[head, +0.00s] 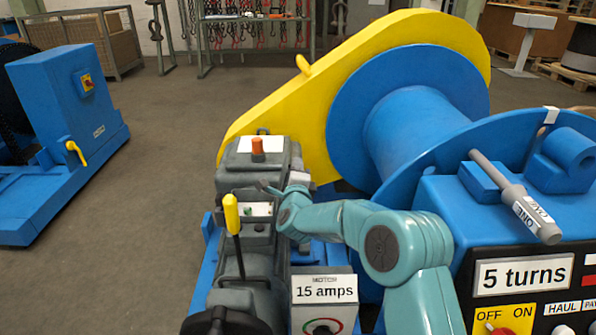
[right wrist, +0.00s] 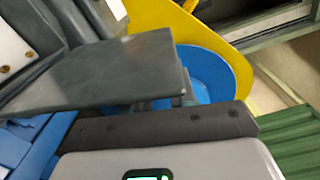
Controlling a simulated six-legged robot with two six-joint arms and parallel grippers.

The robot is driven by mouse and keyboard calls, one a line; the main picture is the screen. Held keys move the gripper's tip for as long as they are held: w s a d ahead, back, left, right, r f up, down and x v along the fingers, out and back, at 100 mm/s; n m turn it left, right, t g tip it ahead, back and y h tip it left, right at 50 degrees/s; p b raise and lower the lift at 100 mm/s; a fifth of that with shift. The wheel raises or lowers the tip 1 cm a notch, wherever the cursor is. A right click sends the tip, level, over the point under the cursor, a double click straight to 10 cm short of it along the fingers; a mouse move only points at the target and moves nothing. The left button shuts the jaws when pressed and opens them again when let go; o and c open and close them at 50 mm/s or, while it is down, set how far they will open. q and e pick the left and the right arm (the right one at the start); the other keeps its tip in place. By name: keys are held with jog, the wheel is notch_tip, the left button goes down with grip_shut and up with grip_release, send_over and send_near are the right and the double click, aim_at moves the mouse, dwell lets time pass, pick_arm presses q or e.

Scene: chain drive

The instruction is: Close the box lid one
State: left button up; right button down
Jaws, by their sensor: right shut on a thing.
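A grey lid-like plate (right wrist: 110,72) crosses the right wrist view, tilted, with its near end at my right gripper (right wrist: 178,92). The jaws are shut on it, though the plate and wrist hide most of the fingers. Beside the plate, a white panel with brass screws (right wrist: 12,50) lies exposed at the upper left. In the head view, my right gripper (head: 272,190) is at the right side of the grey motor unit (head: 250,235), by a small white panel with coloured marks (head: 258,209). The lid's outline is hard to make out there. My left gripper is out of view.
A yellow-handled lever (head: 232,215) stands close left of my right gripper. An orange knob (head: 257,146) tops the unit behind it. The yellow chain guard (head: 290,100) and blue drum (head: 405,120) rise beyond. A grey handle (head: 515,195) projects at right.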

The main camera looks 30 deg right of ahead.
aim_at(285, 169)
jog(key=a+n, duration=0.1)
jog(key=w+a+r+n+p, duration=0.1)
jog(key=shift+w+a+r+n, duration=0.15)
jog(key=shift+w+a+n, duration=0.05)
jog(key=shift+a+n, duration=0.2)
jog(key=shift+w+a+r+n+p, duration=0.1)
jog(key=shift+w+a+n+p, duration=0.05)
jog(key=shift+a+n+p, duration=0.15)
jog(key=shift+w+a+n+p, duration=0.15)
jog(key=shift+a+n, duration=0.2)
jog(key=shift+n, duration=0.05)
jog(key=shift+w+a+n, duration=0.25)
jog(key=shift+w+a, duration=0.05)
jog(key=shift+a, duration=0.35)
jog(key=shift+w+a+n, duration=0.25)
jog(key=shift+w+a, duration=0.05)
jog(key=shift+a, duration=0.35)
jog(key=c, duration=0.9)
grip_release()
jog(key=shift+d, duration=0.1)
